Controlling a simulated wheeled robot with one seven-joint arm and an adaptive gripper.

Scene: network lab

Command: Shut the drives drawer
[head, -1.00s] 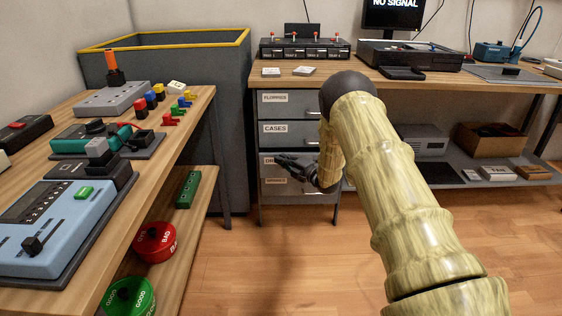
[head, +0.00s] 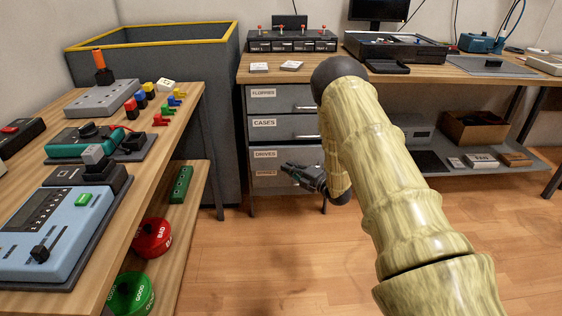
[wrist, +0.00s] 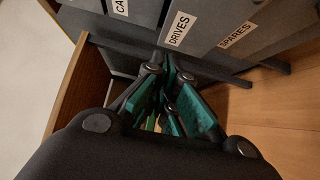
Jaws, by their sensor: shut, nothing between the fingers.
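The drives drawer (head: 265,157) is a grey front labelled DRIVES in the cabinet under the back bench, below CASES and above SPARES. Its front looks about level with the fronts around it; a small gap cannot be ruled out. It also shows in the wrist view (wrist: 185,25). My gripper (head: 287,168) is shut and empty, low in front of the drives and spares fronts. In the wrist view its dark and green fingers (wrist: 164,62) point at the cabinet near the DRIVES label. Whether they touch it cannot be told. My arm and gripper hide the drawer's right part.
The floppies drawer (head: 275,94) and cases drawer (head: 275,127) are above, the spares drawer (head: 262,180) below. A grey bin (head: 215,110) with a yellow rim stands left of the cabinet. A wooden workbench (head: 115,185) fills the left. The floor (head: 290,245) in front is clear.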

